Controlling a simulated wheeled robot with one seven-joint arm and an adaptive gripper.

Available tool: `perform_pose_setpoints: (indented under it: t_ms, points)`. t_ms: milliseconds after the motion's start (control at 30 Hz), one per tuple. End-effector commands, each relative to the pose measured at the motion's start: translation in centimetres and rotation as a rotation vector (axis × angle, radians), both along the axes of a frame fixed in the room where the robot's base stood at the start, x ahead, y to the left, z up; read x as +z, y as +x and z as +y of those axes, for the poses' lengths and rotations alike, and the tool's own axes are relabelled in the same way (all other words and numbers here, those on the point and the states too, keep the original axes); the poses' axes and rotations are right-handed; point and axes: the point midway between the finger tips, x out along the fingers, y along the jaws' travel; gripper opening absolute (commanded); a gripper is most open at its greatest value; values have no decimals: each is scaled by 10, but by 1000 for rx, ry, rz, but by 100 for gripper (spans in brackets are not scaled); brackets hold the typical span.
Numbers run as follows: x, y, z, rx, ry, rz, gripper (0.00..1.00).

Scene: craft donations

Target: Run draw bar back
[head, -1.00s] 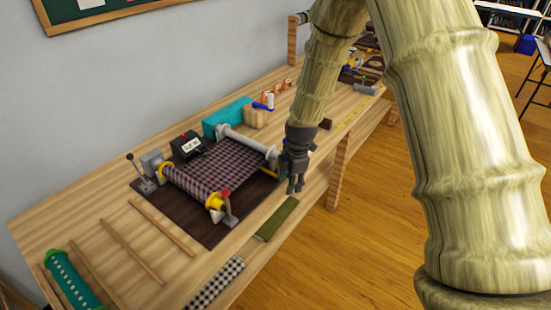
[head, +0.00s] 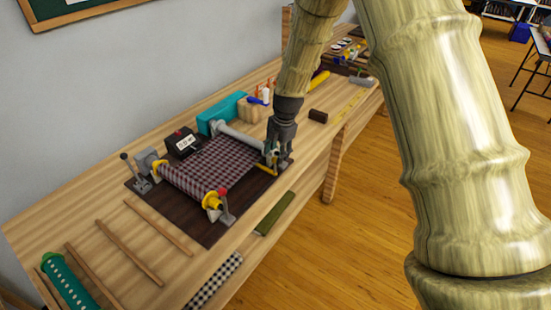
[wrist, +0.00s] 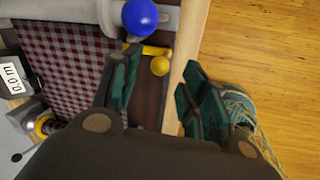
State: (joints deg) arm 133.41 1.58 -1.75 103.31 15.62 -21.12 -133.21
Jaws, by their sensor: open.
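A fabric machine with a dark base (head: 205,228) stands on the bench, with red-and-white checked cloth (head: 210,165) stretched across it. A pale grey bar (head: 240,137), which looks like the draw bar, lies across the cloth's far end; it also shows in the wrist view (wrist: 65,9). A blue ball knob (wrist: 140,17) is at its end, with a yellow piece and yellow ball (wrist: 160,66) nearby. My gripper (head: 273,163) is over the machine's right corner, by the bar's end. In the wrist view my gripper (wrist: 160,90) is open, its fingers apart with nothing clearly between them.
A black meter (head: 183,143) and a teal box (head: 223,114) stand behind the cloth. A red-tipped lever (head: 224,200) is at the near corner. Wooden strips (head: 130,250) and a green roll (head: 66,280) lie left. Open floor (head: 340,240) is beyond the bench edge.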

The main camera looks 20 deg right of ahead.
Motion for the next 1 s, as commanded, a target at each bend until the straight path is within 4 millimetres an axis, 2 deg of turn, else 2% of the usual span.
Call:
perform_pose_setpoints:
  t_ms: [200,400,867,1000]
  points:
    - [-25,4,2,1,-1,2,44]
    - [-40,7,3,1,-1,1,44]
    - [-47,8,4,0,-1,0,44]
    - [-47,8,3,0,-1,0,18]
